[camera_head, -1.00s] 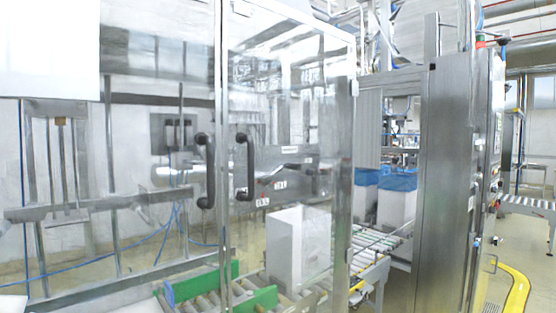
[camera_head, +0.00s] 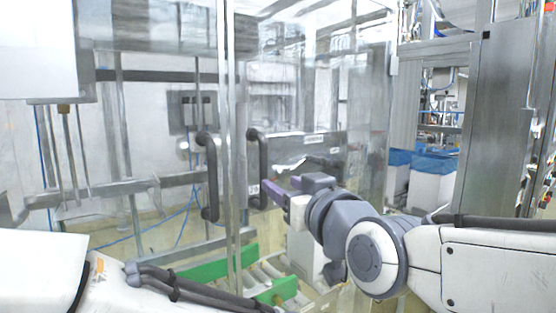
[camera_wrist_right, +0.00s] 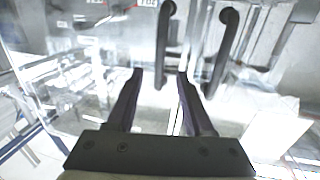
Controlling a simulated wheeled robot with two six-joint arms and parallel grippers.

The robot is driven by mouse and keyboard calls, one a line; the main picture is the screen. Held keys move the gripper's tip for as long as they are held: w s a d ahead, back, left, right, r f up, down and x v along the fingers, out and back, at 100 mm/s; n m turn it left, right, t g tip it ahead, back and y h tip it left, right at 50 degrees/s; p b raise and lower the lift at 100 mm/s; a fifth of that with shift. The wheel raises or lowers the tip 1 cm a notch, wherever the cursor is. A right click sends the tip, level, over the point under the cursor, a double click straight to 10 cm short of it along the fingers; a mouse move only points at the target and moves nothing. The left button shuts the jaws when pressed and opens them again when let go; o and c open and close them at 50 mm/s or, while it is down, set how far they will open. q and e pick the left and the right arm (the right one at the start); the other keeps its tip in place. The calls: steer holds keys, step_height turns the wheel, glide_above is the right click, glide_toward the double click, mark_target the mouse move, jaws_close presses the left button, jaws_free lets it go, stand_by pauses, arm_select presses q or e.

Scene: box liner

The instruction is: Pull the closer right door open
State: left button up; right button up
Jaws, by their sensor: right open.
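The closer right door (camera_head: 335,95) is a clear panel in a metal frame and looks closed. Its dark vertical bar handle (camera_head: 263,160) is near its left edge. In the right wrist view this handle (camera_wrist_right: 164,35) lies just beyond the fingertips. My right gripper (camera_head: 272,190) is open and empty, close to the handle's lower part in the head view; its fingers (camera_wrist_right: 160,75) also show in the wrist view. I cannot tell whether they touch the handle. My left gripper is out of view.
The left door's dark handle (camera_head: 209,176) stands close beside. A tall steel cabinet (camera_head: 492,120) stands at the right.

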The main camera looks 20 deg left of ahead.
mark_target(264, 168)
steer(key=p+x, duration=0.1)
steer(key=x, duration=0.2)
steer(key=r+p+x, duration=0.1)
steer(key=p+x, duration=0.1)
steer(key=x, duration=0.1)
steer(key=p+x, duration=0.2)
steer(key=x, duration=0.1)
steer(key=shift+w+a+r, duration=0.1)
steer(key=shift+a+r, duration=0.1)
steer(key=shift+w+a+f, duration=0.1)
steer(key=shift+w+a, duration=0.2)
steer(key=shift+w, duration=0.05)
jaws_close()
stand_by(0.8)
